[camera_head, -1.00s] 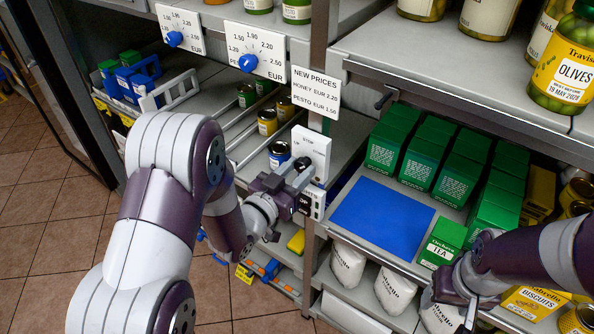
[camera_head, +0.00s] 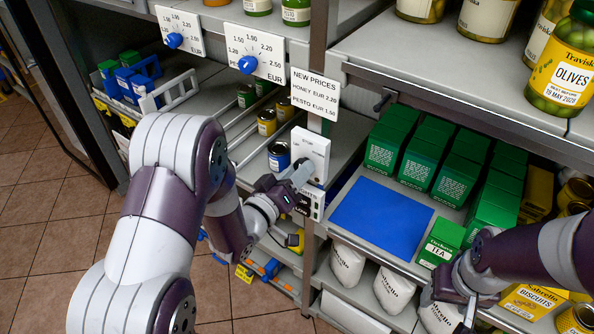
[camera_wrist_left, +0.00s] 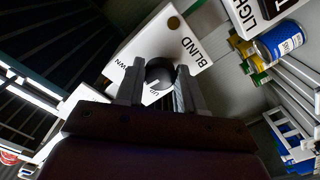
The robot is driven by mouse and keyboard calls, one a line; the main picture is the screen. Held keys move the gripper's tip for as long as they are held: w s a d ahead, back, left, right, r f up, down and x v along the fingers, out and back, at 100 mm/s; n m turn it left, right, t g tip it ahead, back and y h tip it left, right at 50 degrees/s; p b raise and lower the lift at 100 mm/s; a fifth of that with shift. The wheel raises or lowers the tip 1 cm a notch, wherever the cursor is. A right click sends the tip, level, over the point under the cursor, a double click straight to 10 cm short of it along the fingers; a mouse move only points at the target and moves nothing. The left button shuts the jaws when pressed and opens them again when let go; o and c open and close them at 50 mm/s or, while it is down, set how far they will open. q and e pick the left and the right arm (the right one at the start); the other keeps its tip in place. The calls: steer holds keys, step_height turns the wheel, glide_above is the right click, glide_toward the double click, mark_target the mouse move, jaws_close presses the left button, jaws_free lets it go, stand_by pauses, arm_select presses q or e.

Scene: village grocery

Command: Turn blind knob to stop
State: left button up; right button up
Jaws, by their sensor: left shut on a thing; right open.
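The white blind panel (camera_head: 313,146) is fixed to the shelf post in the head view; "BLIND" and part of "DOWN" can be read on it (camera_wrist_left: 188,32) in the left wrist view. The dark round blind knob (camera_wrist_left: 160,71) sits between the two fingers of my left gripper (camera_wrist_left: 160,82), which is shut on it. In the head view my left gripper (camera_head: 299,178) covers the lower panel and hides the knob. The knob's exact setting is hard to tell. My right gripper (camera_head: 472,312) is open, low at the right, by the bottom shelf.
A second switch box (camera_head: 311,204) is just below the panel. Blue price knobs (camera_head: 247,64) and a price sign (camera_head: 315,94) are above. A blue mat (camera_head: 382,217), green tea boxes (camera_head: 441,242) and white sacks (camera_head: 347,263) fill the right shelves.

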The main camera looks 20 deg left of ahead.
arm_select(q)
steer(key=shift+n, duration=0.7)
steer(key=o, duration=1)
steer(key=shift+o, duration=0.2)
steer(key=b+v, duration=0.1)
steer(key=v, duration=1.1)
steer(key=shift+s, duration=0.35)
steer(key=shift+a, duration=0.1)
